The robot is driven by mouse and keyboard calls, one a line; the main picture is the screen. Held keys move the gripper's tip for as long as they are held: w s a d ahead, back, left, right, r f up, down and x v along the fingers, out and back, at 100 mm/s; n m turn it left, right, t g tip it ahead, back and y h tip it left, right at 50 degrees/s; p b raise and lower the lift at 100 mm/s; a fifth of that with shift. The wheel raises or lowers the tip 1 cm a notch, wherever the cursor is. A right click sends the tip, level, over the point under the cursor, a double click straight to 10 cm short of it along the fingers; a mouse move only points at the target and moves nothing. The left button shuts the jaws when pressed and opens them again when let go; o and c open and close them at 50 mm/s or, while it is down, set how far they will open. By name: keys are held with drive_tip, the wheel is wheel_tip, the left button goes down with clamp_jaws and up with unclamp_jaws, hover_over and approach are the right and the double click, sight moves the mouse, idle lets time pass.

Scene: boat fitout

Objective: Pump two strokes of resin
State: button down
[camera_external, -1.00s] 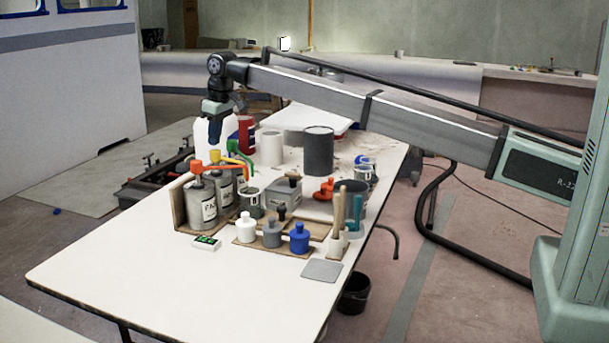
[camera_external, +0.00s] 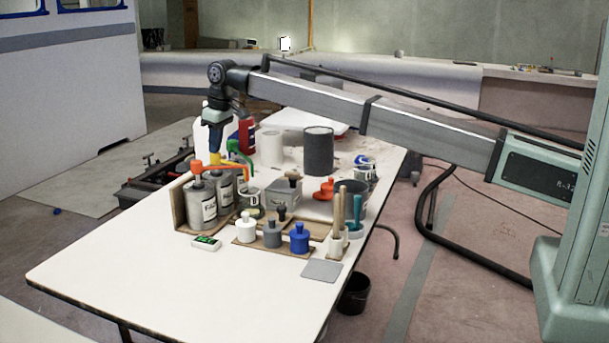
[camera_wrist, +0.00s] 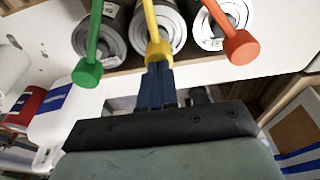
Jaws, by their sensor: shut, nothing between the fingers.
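Three grey pump canisters stand in a row, with labels too small to read surely. Their heads are orange (camera_external: 197,167), yellow (camera_wrist: 158,50) and green (camera_wrist: 88,72); the orange one also shows in the wrist view (camera_wrist: 240,45). My gripper (camera_external: 214,150) is shut and empty, pointing down over the middle canister. In the wrist view its dark blue fingertips (camera_wrist: 158,70) meet the near end of the yellow head, apparently touching it. How far the yellow head is pressed I cannot tell. A metal cup (camera_external: 249,203) stands right of the canisters.
A small device with a green display (camera_external: 206,243) lies in front. White, grey and blue bottles (camera_external: 272,235) stand on a board. Dark and white cylinders (camera_external: 318,150) stand behind, with a red container (camera_wrist: 28,105) near my gripper. The table's front left (camera_external: 140,270) is clear.

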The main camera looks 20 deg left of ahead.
drive_tip(key=shift+f, duration=0.9)
drive_tip(key=shift+r, duration=0.15)
drive_tip(key=shift+a+v, duration=0.2)
drive_tip(key=shift+v, duration=0.7)
drive_tip(key=shift+a+v, duration=0.15)
drive_tip(key=shift+v, duration=0.7)
drive_tip(key=shift+r, duration=0.1)
